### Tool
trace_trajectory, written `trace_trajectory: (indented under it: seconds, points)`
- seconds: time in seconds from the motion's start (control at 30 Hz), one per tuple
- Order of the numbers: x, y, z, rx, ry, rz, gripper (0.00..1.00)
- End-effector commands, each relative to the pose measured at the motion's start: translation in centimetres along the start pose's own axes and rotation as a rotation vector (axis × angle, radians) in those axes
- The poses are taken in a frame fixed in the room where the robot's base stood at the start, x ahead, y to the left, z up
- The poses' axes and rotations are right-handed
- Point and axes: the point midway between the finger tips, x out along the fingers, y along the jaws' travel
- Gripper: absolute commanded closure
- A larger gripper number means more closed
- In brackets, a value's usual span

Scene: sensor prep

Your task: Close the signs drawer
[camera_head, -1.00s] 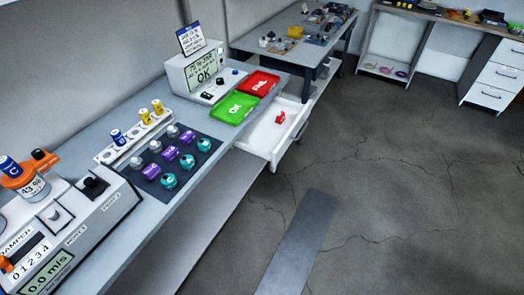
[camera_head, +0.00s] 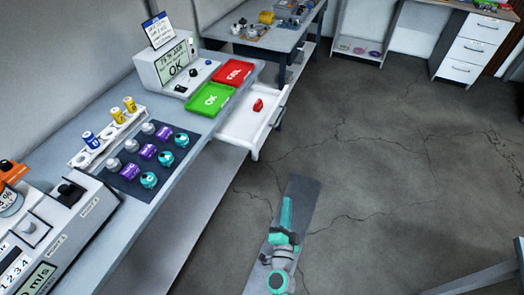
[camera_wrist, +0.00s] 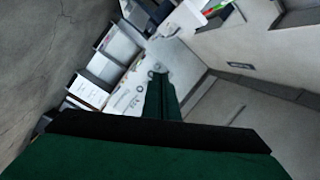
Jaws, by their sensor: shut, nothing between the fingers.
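The drawer (camera_head: 236,124) is white and stands pulled out from under the workbench, below the red and green trays. A small red item (camera_head: 258,104) lies inside it. The drawer's front faces the open floor on the right. My gripper (camera_head: 287,202) shows in the head view at lower centre, over the floor, apart from the drawer. In the wrist view my dark green fingers (camera_wrist: 161,90) are together and hold nothing. The wrist view does not clearly show the drawer.
The workbench (camera_head: 112,178) holds a green tray (camera_head: 211,98), a red tray (camera_head: 234,72), a dark mat with several coloured pieces, and a display reading OK (camera_head: 172,66). A table corner (camera_head: 480,284) shows at lower right. The floor (camera_head: 355,150) beside the drawer is clear.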

Motion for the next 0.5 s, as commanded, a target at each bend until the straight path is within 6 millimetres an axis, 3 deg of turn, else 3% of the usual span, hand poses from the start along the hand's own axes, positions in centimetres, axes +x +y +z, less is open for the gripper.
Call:
trace_trajectory:
  seconds: [0.03, 0.2, 0.3, 0.5]
  points:
    - [2.5, -0.7, 1.0, 0.078, 0.005, -0.004, 1.0]
    - [8.4, -2.4, 3.9, 0.322, 0.012, 0.009, 1.0]
    - [10.7, -3.3, 5.4, 0.435, 0.011, 0.02, 1.0]
    - [12.9, -4.2, 7.2, 0.552, 0.007, 0.036, 1.0]
